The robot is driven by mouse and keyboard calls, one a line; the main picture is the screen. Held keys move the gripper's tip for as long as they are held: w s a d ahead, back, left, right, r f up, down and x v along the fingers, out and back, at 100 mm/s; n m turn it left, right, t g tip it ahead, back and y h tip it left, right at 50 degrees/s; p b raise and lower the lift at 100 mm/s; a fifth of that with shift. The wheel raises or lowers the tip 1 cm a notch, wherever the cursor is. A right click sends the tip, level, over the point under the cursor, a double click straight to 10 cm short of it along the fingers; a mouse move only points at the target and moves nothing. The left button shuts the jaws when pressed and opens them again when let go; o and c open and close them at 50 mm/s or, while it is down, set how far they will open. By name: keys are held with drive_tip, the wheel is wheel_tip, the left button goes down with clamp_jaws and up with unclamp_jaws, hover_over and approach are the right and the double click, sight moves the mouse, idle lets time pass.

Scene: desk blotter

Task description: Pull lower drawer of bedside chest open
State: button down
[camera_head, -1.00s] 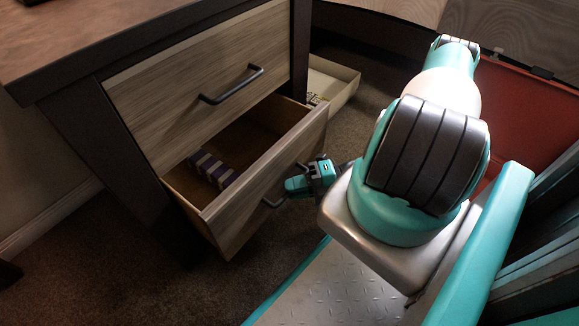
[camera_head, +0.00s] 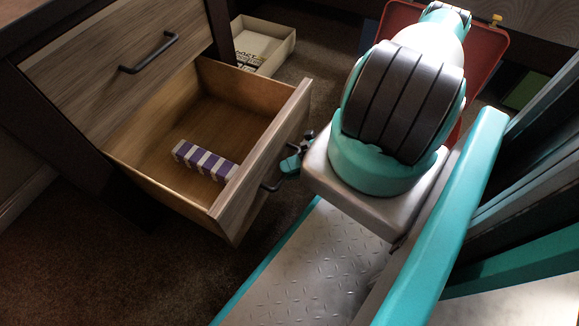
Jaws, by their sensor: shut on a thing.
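The bedside chest has a closed upper drawer (camera_head: 118,75) with a dark bar handle (camera_head: 149,54). Its lower drawer (camera_head: 150,131) is pulled well out, and its wooden inside shows. A purple and white striped box (camera_head: 205,160) lies in it near the front panel. My gripper (camera_head: 279,174), teal and dark, is at the outer face of the lower drawer, shut on the lower drawer's handle (camera_head: 268,185). My arm partly hides the gripper, and the fingertips are small in this view.
An open pale box (camera_head: 262,46) with printed items stands on the carpet behind the drawer. A red container (camera_head: 487,62) is behind my arm at the upper right. Dark carpet (camera_head: 120,265) in front of the chest is clear.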

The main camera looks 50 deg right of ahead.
drive_tip(key=c, duration=1.2)
unclamp_jaws()
drive_tip(key=shift+o, duration=0.2)
drive_tip(key=p+v, duration=0.5)
drive_tip(key=v, duration=1.2)
drive_tip(key=shift+s+d, duration=0.2)
drive_tip(key=shift+r, duration=0.1)
